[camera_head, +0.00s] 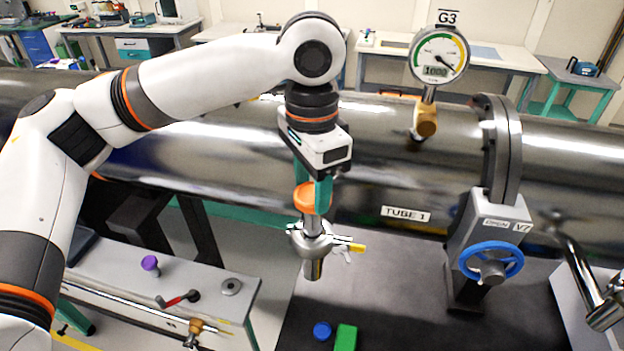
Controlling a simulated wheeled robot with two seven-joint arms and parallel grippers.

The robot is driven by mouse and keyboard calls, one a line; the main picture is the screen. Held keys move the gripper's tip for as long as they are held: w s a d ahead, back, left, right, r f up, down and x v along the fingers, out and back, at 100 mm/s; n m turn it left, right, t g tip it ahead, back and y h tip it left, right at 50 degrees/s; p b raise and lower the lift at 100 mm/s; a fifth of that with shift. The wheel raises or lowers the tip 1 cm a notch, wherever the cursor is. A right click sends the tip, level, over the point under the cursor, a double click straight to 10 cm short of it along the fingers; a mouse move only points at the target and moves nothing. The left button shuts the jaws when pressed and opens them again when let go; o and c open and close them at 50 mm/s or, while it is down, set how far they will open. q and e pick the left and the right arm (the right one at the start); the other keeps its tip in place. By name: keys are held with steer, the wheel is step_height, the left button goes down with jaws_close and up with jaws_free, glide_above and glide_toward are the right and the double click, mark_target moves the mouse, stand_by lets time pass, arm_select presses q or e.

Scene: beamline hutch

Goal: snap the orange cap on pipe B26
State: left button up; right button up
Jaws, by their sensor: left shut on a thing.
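My left gripper (313,181) points down in the middle of the view, its teal fingers shut on the orange cap (305,199). Directly below the cap is a short upright metal pipe (314,268) with a flange and a clamp (297,241) around its upper part. A yellow-ended lever or tag sticks out at the clamp's right. The cap is in line with the pipe's top; I cannot tell whether it is touching or seated. No B26 marking is readable on the pipe. My right gripper is not in view.
A large steel tube labelled TUBE 1 (375,176) runs behind. Gauge G3 (438,55) stands on it. Valve V7 with a blue handwheel (491,262) is at right. A purple knob (150,263) and red-handled lever (178,299) are lower left. Blue (322,330) and green (345,338) pieces lie below.

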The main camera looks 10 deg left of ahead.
arm_select(q)
steer(key=o, duration=1)
